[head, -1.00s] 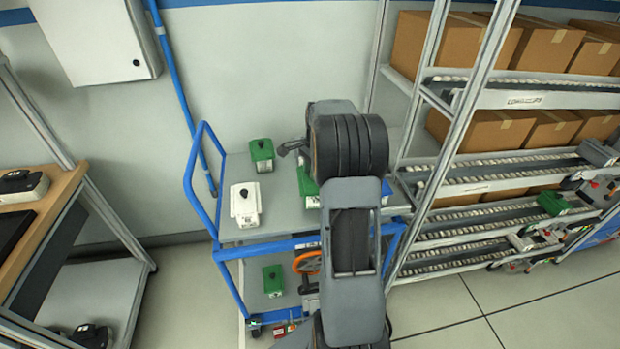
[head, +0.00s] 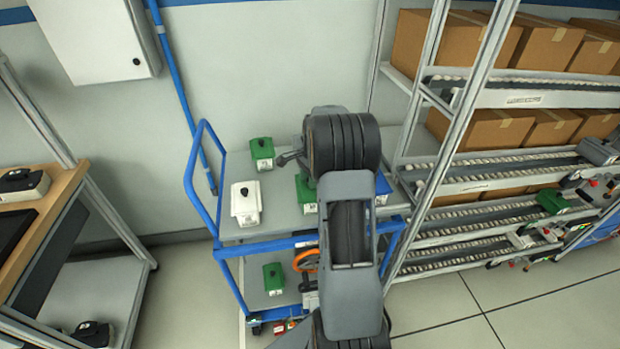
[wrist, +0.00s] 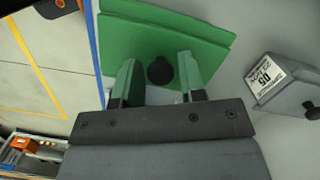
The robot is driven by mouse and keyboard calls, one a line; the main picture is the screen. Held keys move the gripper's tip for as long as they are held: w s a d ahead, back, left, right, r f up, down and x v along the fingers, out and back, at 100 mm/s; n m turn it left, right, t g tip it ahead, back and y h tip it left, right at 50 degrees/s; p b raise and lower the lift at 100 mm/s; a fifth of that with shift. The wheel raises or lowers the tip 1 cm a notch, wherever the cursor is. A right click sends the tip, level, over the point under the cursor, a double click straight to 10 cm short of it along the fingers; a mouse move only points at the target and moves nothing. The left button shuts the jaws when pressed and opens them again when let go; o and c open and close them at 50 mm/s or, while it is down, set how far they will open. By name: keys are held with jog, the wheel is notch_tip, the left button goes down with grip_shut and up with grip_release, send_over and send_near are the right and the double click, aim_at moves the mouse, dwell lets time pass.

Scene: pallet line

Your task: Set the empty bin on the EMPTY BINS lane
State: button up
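In the wrist view my gripper (wrist: 160,82) is open over a green-lidded bin (wrist: 150,35). The lid's black knob (wrist: 160,70) shows between the two separated fingers, and I cannot tell whether they touch it. In the head view my arm hides the gripper; it reaches over the blue-framed cart (head: 262,243). A green bin (head: 306,192) shows partly beside my arm on the cart's top. Which bin is empty cannot be told. The roller rack (head: 480,205) stands at the right; I cannot read an EMPTY BINS label on it.
A white bin (head: 245,203) and another green bin (head: 262,153) stand on the cart top; a green bin (head: 273,278) sits on its lower shelf. A grey labelled bin (wrist: 290,85) is close right of my gripper. Cardboard boxes (head: 545,45) fill upper rack levels. A wooden bench (head: 40,215) is at left.

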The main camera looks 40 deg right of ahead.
jog(key=shift+o, duration=1)
